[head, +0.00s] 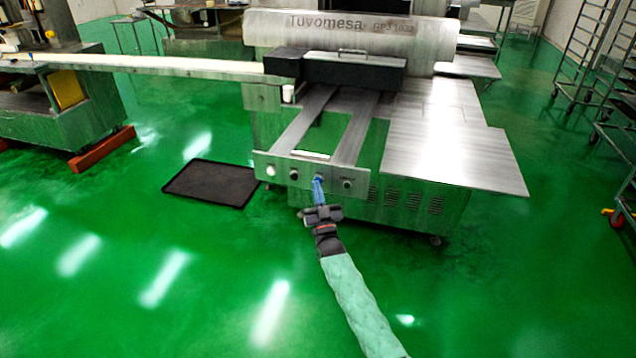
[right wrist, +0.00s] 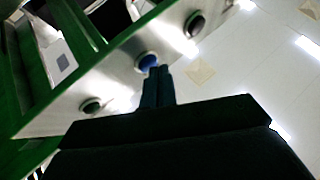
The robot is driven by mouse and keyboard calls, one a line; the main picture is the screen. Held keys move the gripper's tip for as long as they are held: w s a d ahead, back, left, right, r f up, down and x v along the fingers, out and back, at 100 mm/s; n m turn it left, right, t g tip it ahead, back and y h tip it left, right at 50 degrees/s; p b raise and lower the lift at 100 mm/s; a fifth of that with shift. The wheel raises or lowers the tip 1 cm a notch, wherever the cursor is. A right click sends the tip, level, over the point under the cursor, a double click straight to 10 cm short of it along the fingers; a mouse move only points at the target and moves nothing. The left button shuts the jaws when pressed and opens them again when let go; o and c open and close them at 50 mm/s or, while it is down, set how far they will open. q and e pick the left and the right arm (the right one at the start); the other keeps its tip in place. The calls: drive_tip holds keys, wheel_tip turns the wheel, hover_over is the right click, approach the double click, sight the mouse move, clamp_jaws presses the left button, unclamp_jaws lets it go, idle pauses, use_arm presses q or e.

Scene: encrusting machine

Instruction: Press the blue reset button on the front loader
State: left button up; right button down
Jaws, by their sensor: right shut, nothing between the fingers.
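The front loader's steel panel (head: 310,172) faces me in the head view, with several round knobs in a row. The blue reset button (right wrist: 147,61) shows in the right wrist view between two dark buttons. In the head view it is mostly hidden behind my right gripper's fingertips. My right gripper (head: 318,181) is shut and empty, its fingers pointing at the panel. In the right wrist view its fingertips (right wrist: 158,72) are right at the lower right edge of the blue button; I cannot tell whether they touch it. My left gripper is not in view.
The machine (head: 350,38) stands behind the panel, with a flat steel table (head: 450,155) to its right. A black mat (head: 210,183) lies on the green floor at left. A conveyor (head: 170,66) comes in from the left. The floor in front is clear.

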drive_tip(key=shift+w, duration=0.15)
idle(0.5)
drive_tip(key=shift+s+a+p, duration=0.2)
drive_tip(key=shift+s+p, duration=0.2)
drive_tip(key=shift+s, duration=0.4)
drive_tip(key=s, duration=0.1)
drive_tip(key=s+a+p, duration=0.1)
drive_tip(key=s, duration=0.1)
drive_tip(key=s+p, duration=0.1)
drive_tip(key=shift+s+a, duration=0.3)
drive_tip(key=shift+s, duration=0.05)
idle(0.6)
